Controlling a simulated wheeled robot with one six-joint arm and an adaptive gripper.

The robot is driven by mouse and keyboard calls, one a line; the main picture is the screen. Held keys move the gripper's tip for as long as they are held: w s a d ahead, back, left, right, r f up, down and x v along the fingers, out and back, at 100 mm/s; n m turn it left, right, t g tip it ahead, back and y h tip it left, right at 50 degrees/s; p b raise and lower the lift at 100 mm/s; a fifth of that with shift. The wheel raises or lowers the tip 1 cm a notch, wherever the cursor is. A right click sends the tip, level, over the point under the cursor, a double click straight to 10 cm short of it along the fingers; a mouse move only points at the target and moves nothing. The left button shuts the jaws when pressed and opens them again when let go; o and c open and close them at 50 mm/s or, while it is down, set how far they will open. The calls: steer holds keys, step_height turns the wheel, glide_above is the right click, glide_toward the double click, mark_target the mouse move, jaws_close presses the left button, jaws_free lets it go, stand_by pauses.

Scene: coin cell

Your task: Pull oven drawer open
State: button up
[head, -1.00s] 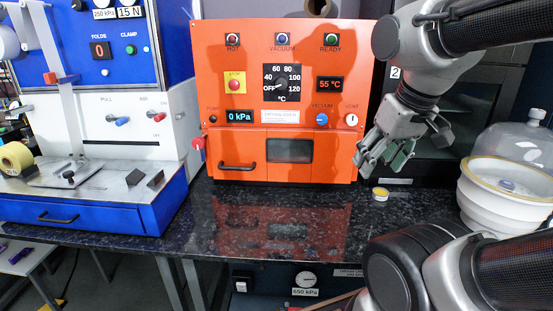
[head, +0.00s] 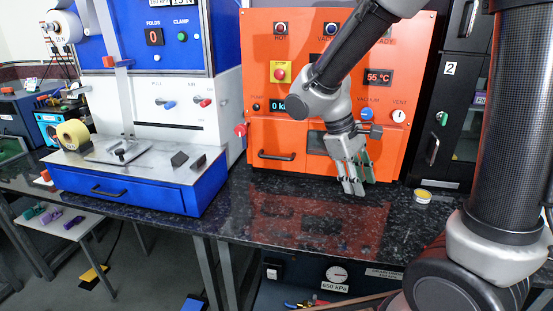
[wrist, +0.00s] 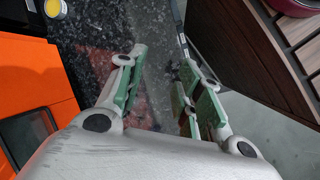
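The orange oven (head: 262,95) stands at the back of the dark speckled counter in the head view. Its drawer (head: 268,163) is at the lower left of the front, flush with it, with a dark bar handle (head: 277,156). My gripper (head: 356,190) hangs in front of the oven's lower right part, to the right of the handle and apart from it. In the wrist view my gripper (wrist: 160,95) has its green-padded fingers spread, with nothing between them. The wrist view shows the orange front (wrist: 45,70) at left; the handle is not in that view.
A yellow-lidded tin (head: 423,196) sits on the counter (head: 270,205) right of my gripper. A blue machine with its own drawer (head: 130,190) stands at left. A black cabinet (head: 440,140) is at right. The counter before the oven drawer is clear.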

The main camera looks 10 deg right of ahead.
steer(key=w+a+f+n+t+h, duration=0.25)
steer(key=w+a+f+h, duration=0.25)
steer(key=w+f, duration=0.3)
steer(key=t+h, duration=0.2)
steer(key=t, duration=0.8)
glide_toward(274, 158)
steer(key=r+x, duration=0.1)
steer(key=x, duration=0.3)
steer(key=shift+n, duration=0.35)
steer(key=x, duration=0.4)
steer(key=f+x, duration=0.1)
steer(key=x, duration=0.2)
jaws_close()
